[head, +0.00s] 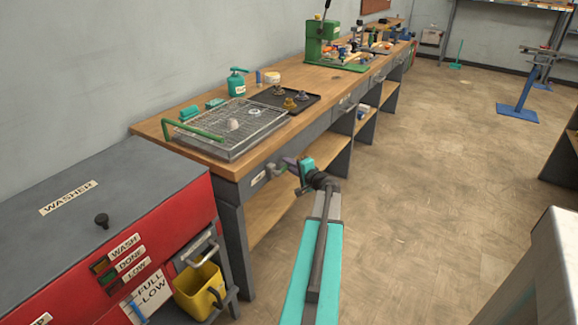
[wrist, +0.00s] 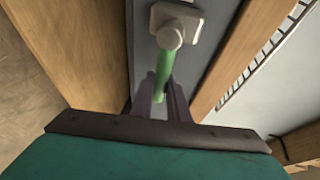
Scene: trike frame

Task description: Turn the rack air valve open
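The rack air valve shows in the wrist view as a green lever (wrist: 166,66) on a round grey hub, fixed to a pale plate (wrist: 189,22) on the grey bench front. The lever points from the hub down toward my gripper. My gripper (wrist: 163,90) has its two purple fingers close on either side of the lever's end, with no clear gap. In the head view my gripper (head: 287,162) is at the bench front, beside a small label (head: 258,179). The valve is small there and partly hidden by the gripper.
The wooden bench (head: 335,84) carries a wire rack tray (head: 232,128) with a green bar, a dark tray (head: 300,100) and a teal bottle (head: 236,85). The red washer (head: 150,235) and a yellow bucket (head: 200,290) stand at left. The floor (head: 430,160) right of my arm is clear.

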